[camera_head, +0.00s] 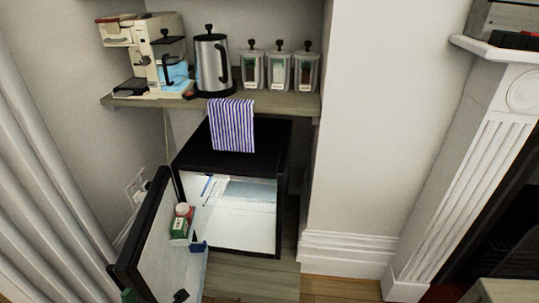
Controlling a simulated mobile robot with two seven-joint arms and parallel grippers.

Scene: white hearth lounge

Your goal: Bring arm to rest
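Neither of my grippers nor my arms shows in the head view. A black mini fridge (283,190) stands below a wooden shelf, its door (150,225) swung wide open to the left. Its lit white interior (238,215) looks mostly empty, with a pale shelf near the top. The door's inner side holds a green and white carton (180,227) and a red-capped container (184,210). Other small items at the door's lower end are cut off by the picture's bottom edge.
The wooden shelf (275,104) carries a coffee machine (145,55), a steel kettle (211,62) and three canisters (278,68). A striped towel (232,126) hangs from its front edge. A white fireplace surround (460,165) stands at right. A strip of wooden floor (340,289) is bare.

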